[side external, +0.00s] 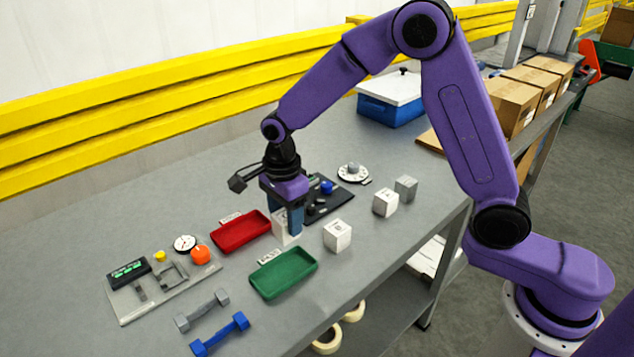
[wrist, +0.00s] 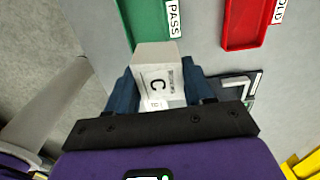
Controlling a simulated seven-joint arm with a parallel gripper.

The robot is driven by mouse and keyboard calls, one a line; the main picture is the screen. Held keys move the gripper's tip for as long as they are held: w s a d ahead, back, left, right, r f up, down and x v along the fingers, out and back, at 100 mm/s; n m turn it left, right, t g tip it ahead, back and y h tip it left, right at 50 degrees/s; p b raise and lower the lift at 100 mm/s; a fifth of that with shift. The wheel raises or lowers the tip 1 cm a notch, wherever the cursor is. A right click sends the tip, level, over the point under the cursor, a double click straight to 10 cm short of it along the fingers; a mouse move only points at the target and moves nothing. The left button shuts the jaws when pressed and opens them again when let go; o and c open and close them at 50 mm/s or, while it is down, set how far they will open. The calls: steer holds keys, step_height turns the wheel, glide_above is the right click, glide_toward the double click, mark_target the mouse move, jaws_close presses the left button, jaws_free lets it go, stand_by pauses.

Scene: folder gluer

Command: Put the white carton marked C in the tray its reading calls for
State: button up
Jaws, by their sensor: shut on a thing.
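The white carton marked C (wrist: 155,78) is between the two blue fingers of my gripper (wrist: 160,90) in the wrist view, with its C face showing. In the side view my gripper (side external: 284,214) is shut on this carton (side external: 283,238), mostly hidden by a finger, near the right end of the red tray. I cannot tell whether it touches the bench. The green tray (side external: 283,273) is in front, labelled PASS in the wrist view (wrist: 143,22). The red tray (side external: 240,230) has a label reading "OLD", partly cut off, in the wrist view (wrist: 243,25). Both trays look empty.
A white carton (side external: 337,236) stands to the right of the green tray, with another white carton (side external: 385,202) and a grey one (side external: 405,188) further back. A tester board with a green-lit display (side external: 128,272), too small to read, lies left. Two dumbbells (side external: 219,335) lie in front.

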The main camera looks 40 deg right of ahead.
steer(key=shift+s+a+f, duration=0.35)
steer(key=shift+a+f, duration=0.7)
steer(key=shift+f, duration=0.3)
steer(key=shift+s+a+f, duration=0.3)
steer(key=shift+a+f, duration=0.8)
steer(key=shift+f, duration=0.3)
steer(key=shift+s+a+f, duration=0.35)
steer(key=shift+a+f, duration=0.7)
steer(key=shift+f, duration=0.3)
steer(key=o, duration=1.2)
steer(key=shift+c, duration=0.2)
